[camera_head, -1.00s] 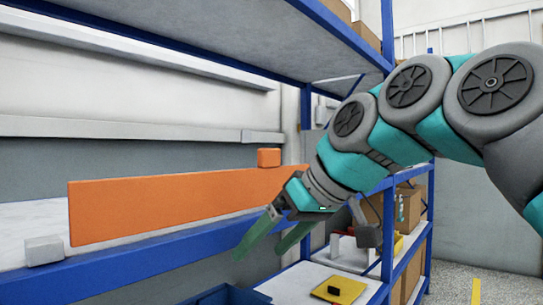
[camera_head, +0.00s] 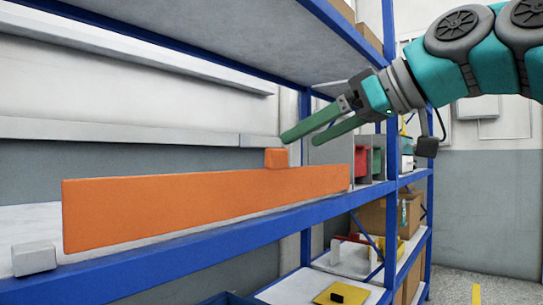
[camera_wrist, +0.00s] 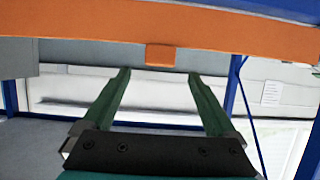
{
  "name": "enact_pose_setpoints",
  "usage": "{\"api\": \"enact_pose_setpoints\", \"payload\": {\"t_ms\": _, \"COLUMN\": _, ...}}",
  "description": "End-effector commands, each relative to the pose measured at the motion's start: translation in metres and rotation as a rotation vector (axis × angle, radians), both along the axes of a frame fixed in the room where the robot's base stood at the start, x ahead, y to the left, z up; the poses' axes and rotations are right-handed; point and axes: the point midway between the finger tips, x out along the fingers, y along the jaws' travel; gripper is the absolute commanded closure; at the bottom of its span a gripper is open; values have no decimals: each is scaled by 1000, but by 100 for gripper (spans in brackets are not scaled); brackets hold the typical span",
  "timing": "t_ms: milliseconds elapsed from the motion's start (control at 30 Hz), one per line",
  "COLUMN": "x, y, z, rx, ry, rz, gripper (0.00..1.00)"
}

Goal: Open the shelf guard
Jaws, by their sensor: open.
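The shelf guard is a long orange board (camera_head: 190,206) standing along the front edge of the blue shelf in the head view. A small orange block (camera_head: 276,158) sits at its top edge, right of the middle. In the wrist view the orange board (camera_wrist: 90,22) spans the top, with the orange block (camera_wrist: 160,55) at its edge. My gripper (camera_head: 298,140) has two green fingers, spread apart and empty. In the head view it is above the board, with the fingertips close to the block. In the wrist view the block lies between and beyond the fingertips (camera_wrist: 158,74). I cannot tell any contact.
A blue shelf beam (camera_head: 170,262) runs below the board, and a grey block (camera_head: 34,258) sits at its left end. Another shelf (camera_head: 215,35) hangs above. Red and green bins (camera_head: 362,163) stand at the right. A yellow plate (camera_head: 340,292) lies on a lower shelf.

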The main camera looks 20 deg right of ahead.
Motion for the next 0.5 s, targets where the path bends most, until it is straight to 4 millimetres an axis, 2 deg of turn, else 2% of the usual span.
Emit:
{"api": "enact_pose_setpoints", "payload": {"t_ms": 267, "x": 13, "y": 10, "z": -7, "rx": -1, "ry": 0, "rz": 0, "gripper": 7}}
{"api": "enact_pose_setpoints", "payload": {"t_ms": 500, "x": 38, "y": 28, "z": -20, "rx": -2, "ry": 3, "rz": 1, "gripper": 7}}
